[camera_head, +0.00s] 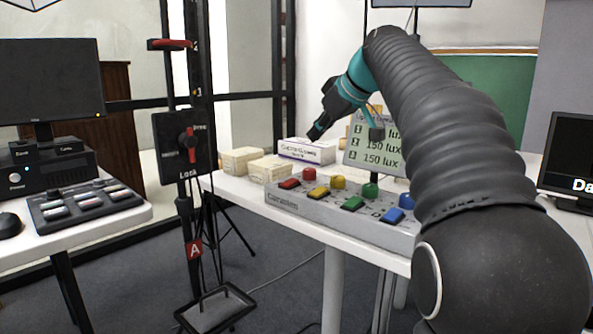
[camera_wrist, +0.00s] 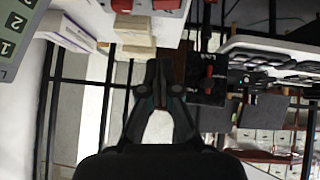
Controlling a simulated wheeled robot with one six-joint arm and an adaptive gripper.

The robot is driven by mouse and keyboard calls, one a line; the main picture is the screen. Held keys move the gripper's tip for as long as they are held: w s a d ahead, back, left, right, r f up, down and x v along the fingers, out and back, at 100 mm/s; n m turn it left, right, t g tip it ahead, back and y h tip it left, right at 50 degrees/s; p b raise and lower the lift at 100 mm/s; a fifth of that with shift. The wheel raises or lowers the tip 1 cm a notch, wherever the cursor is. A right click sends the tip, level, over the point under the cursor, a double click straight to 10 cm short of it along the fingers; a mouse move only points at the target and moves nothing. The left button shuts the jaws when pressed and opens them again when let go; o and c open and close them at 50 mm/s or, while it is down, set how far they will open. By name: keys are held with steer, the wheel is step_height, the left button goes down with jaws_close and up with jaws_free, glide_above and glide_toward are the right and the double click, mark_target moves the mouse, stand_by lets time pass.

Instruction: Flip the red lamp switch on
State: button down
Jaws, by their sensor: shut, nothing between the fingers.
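The grey control box (camera_head: 262,194) stands on the white table. It carries a red, a yellow, a green and a blue dome lamp, with a coloured switch before each. The red lamp (camera_head: 309,174) is at its left end, and the red lamp switch (camera_head: 290,184) lies just in front of it. Whether the switch is on or off I cannot tell. My gripper (camera_head: 316,132) is shut and empty, above and behind the box, near a white labelled carton. In the wrist view my gripper (camera_wrist: 159,66) is shut, and part of the control box (camera_wrist: 149,12) shows at the top edge.
Wooden blocks (camera_head: 240,160) and the white carton (camera_head: 307,150) stand behind the control box. A lux display (camera_head: 373,150) rises behind its right part. A black lock panel (camera_head: 185,146) on a stand is left of the table. Another desk with a monitor (camera_head: 50,80) is further left.

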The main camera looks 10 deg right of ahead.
steer(key=b, duration=0.2)
glide_above(290, 179)
steer(key=s, duration=0.3)
steer(key=f, duration=0.7)
steer(key=shift+w+d+f, duration=0.1)
steer(key=shift+w+d, duration=0.05)
steer(key=shift+d, duration=0.25)
step_height(290, 179, down, 2)
steer(key=shift+w+d+f, duration=0.1)
steer(key=shift+d+f, duration=0.05)
steer(key=shift+f, duration=0.05)
steer(key=shift+w+d+f+b, duration=0.1)
steer(key=shift+f+b, duration=0.25)
steer(key=shift+f, duration=0.35)
